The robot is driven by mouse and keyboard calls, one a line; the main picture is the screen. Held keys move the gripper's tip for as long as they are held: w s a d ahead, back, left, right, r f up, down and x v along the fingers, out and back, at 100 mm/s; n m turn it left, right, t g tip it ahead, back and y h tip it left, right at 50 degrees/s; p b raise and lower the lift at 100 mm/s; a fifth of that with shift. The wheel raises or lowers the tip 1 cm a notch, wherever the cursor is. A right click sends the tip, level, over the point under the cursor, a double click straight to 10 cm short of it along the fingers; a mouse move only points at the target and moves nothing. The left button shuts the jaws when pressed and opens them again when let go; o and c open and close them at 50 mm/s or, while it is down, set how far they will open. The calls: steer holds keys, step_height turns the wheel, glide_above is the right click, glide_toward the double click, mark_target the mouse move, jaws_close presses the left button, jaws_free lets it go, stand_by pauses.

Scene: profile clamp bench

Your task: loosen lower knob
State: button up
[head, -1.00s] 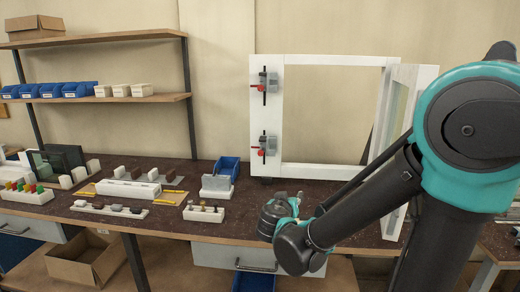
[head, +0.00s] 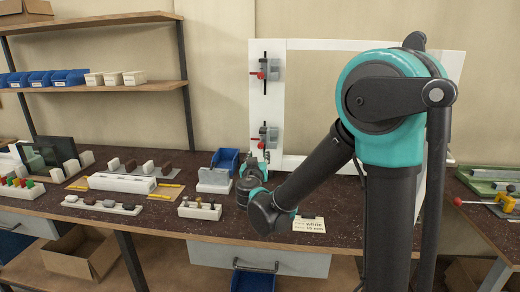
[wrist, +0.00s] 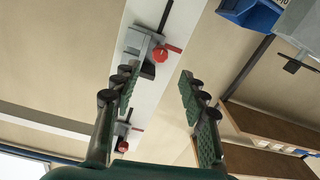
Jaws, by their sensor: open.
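The white frame (head: 257,110) stands upright on the bench with two grey clamps on its left post. The lower clamp (head: 272,136) has a red knob (head: 261,145); the upper clamp (head: 275,68) has another red knob (head: 260,75). My gripper (head: 263,160) is just below the lower clamp in the head view, its fingers small and partly hidden. In the wrist view, my gripper (wrist: 158,78) is open and empty. The lower red knob (wrist: 160,54) appears ahead between the fingertips, apart from both. The upper red knob (wrist: 123,147) shows beyond the left finger.
A blue bin (head: 224,159) and a grey-white block (head: 213,181) stand left of my gripper. A white rack (head: 199,210) with several small knobs sits near the front edge. My arm covers much of the frame's right side.

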mark_target(261, 147)
steer(key=w, duration=0.7)
steer(key=shift+w, duration=0.35)
jaws_close()
